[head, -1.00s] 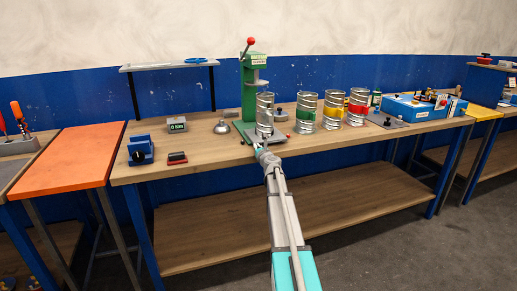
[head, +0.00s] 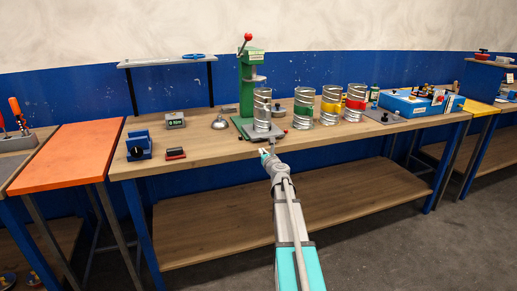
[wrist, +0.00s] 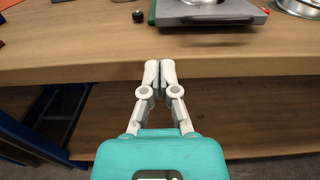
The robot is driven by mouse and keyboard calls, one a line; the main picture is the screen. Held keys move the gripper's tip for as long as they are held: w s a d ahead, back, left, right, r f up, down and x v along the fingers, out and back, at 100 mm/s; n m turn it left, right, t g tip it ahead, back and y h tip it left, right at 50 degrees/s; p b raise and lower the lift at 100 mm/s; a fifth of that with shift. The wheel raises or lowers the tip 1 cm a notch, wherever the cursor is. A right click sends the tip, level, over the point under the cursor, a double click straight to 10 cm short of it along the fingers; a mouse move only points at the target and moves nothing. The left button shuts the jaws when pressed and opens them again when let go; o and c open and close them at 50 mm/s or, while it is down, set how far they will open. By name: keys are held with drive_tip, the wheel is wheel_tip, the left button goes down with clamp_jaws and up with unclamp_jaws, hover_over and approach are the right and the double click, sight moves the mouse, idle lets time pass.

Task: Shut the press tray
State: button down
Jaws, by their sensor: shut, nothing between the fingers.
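The green press (head: 247,85) with a red-knobbed lever stands at the back middle of the bench. Its grey press tray (head: 272,134) lies at its foot, with a silver spiral can (head: 262,110) upright over it. In the wrist view the tray (wrist: 236,17) shows at the top, its front edge towards the bench's front edge. How far the tray is pulled out is hard to tell. My gripper (head: 264,151) is shut and empty, in front of the tray and apart from it. In the wrist view its fingertips (wrist: 160,66) overlap the bench's front edge.
A bell-shaped metal piece (head: 220,121) and a small display box (head: 176,121) stand left.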

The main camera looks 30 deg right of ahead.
drive_tip(key=shift+v, duration=1.9)
